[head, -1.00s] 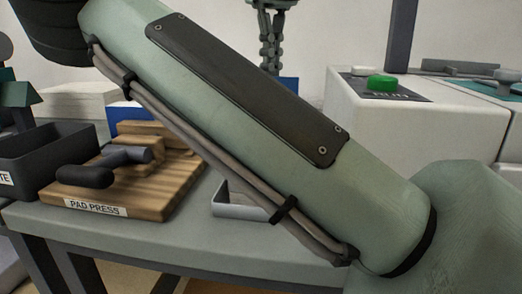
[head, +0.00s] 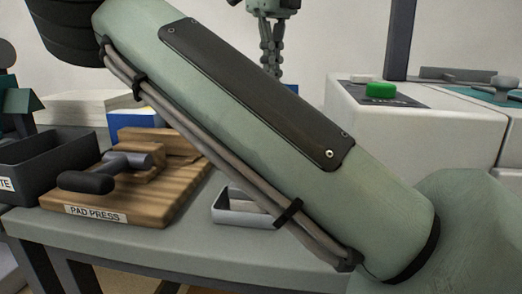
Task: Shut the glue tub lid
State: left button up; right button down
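I cannot make out a glue tub or its lid in the head view. My large pale green arm link runs from the lower right to the upper left and hides much of the middle. One gripper (head: 271,72) hangs fingers-down at the top centre, beyond that link. I take it for my right one, though its joining to the arm is out of view. Its two fingers are close together, and nothing shows between them. My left gripper is not in view.
A wooden pad press (head: 125,190) with a dark handle stands on the grey table (head: 150,246), beside a black bin (head: 45,165). A small white tray (head: 238,213) is partly behind my arm. A white machine (head: 420,135) with a green button (head: 380,90) stands at right.

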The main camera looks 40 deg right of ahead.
jog(key=shift+w+d+r+p, duration=0.1)
jog(key=shift+w+r+p, duration=0.1)
jog(key=shift+r+p, duration=0.65)
jog(key=shift+w+d+r+p, duration=0.1)
jog(key=shift+w+r+p, duration=0.1)
jog(key=shift+r+p, duration=0.6)
jog(key=shift+w+d+r+p, duration=0.15)
jog(key=shift+r+p, duration=0.4)
jog(key=shift+p, duration=0.6)
jog(key=shift+r, duration=0.3)
